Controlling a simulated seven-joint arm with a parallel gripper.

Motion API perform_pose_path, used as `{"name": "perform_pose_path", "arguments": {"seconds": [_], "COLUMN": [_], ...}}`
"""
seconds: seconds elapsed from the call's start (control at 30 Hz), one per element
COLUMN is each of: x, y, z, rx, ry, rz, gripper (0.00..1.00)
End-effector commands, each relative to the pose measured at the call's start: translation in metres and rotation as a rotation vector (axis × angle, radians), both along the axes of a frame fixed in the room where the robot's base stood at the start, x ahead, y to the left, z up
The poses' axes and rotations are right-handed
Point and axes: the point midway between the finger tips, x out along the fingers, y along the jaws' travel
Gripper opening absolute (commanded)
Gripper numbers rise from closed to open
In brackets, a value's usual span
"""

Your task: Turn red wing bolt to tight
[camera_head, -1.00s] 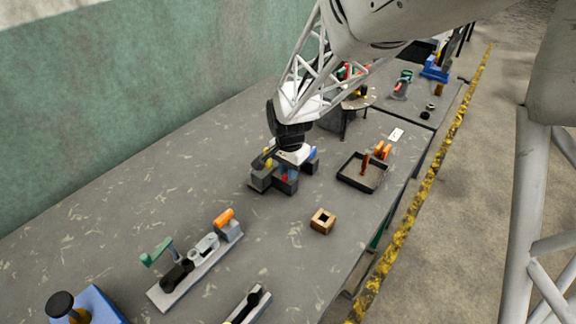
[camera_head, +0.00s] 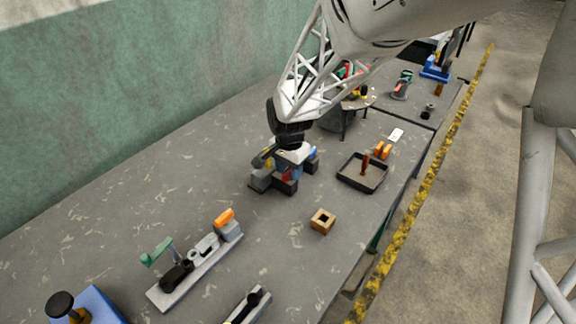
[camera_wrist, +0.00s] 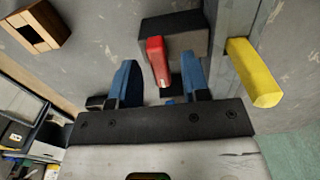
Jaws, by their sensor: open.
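The red wing bolt (camera_wrist: 157,60) shows in the wrist view as a red bar in front of a dark grey block (camera_wrist: 178,38). My gripper (camera_wrist: 160,82) has two blue fingers, spread apart, one to each side of the lower part of the red bar. I see gaps beside the bar and cannot tell of any contact. In the head view my gripper (camera_head: 290,165) is over the dark block fixture (camera_head: 262,180) on the bench, and only a little red shows between the fingers. The bolt's lower end is hidden.
A yellow bar (camera_wrist: 253,75) stands close to the right of the red bolt. A wooden block with a square hole (camera_head: 322,221), a dark tray (camera_head: 361,184) and a latch fixture (camera_head: 195,268) are on the bench. Bare bench lies between them.

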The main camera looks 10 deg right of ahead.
Motion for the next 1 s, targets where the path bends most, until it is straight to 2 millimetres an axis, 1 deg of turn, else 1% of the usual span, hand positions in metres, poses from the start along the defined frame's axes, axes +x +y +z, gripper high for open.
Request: {"name": "perform_pose_path", "arguments": {"seconds": [0.17,0.5,0.6,0.77,1.0], "x": [0.000,0.001,0.000,0.000,0.000], "y": [0.000,0.000,0.000,0.000,0.000], "z": [0.016,0.058,0.067,0.073,0.074], "rx": [0.000,0.001,0.001,0.001,0.000], "ry": [-0.003,-0.002,-0.001,-0.001,0.000], "rz": [0.000,0.000,0.000,0.000,0.000], "gripper": [0.43,0.43,0.43,0.43,0.43]}}
